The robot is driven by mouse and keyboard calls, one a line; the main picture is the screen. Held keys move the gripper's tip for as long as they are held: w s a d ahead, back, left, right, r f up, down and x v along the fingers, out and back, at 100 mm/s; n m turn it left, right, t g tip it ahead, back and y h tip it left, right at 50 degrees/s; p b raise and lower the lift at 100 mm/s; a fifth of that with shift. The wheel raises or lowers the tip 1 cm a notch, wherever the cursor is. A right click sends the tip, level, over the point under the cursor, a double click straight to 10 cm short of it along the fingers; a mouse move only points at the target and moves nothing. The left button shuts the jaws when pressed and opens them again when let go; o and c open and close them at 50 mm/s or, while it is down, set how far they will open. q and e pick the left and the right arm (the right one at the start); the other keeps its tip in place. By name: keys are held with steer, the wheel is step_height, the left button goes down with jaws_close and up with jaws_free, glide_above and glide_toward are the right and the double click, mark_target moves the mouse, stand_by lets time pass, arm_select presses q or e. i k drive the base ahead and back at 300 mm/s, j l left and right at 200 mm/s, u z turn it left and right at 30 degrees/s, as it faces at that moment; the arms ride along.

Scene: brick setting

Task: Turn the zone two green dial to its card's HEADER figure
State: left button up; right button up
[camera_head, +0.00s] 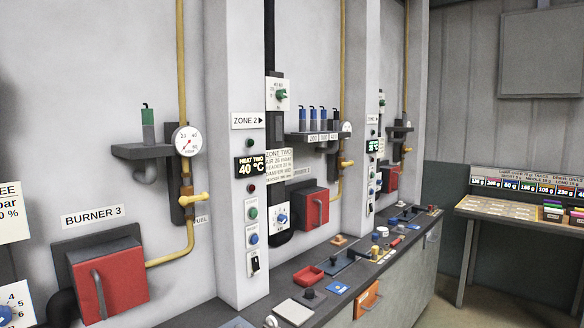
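A green dial (281,95) sits on a white scale plate (277,104) high on the wall, right of the "ZONE 2" sign (247,120). Its pointer is too small to read. Below it hangs the zone two card (279,166). Its lines seem to read "AIR 26 mbar", "HEADER 20" and "DAMPER MID", but the print is small and the HEADER line is not certain. A blue dial (281,218) is on a plate below the card. Neither of my grippers is in view.
A column carries a "HEAT TWO 40 °C" display (250,166), a green button (253,213) and a switch (255,263). Red burner boxes (108,283) and yellow pipes (181,70) stick out.

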mark_target(280, 94)
steer(key=i+l+u, duration=0.25)
steer(key=i, duration=0.4)
steer(key=i+l+u, duration=0.2)
steer(key=i+l, duration=0.35)
steer(key=i, duration=0.1)
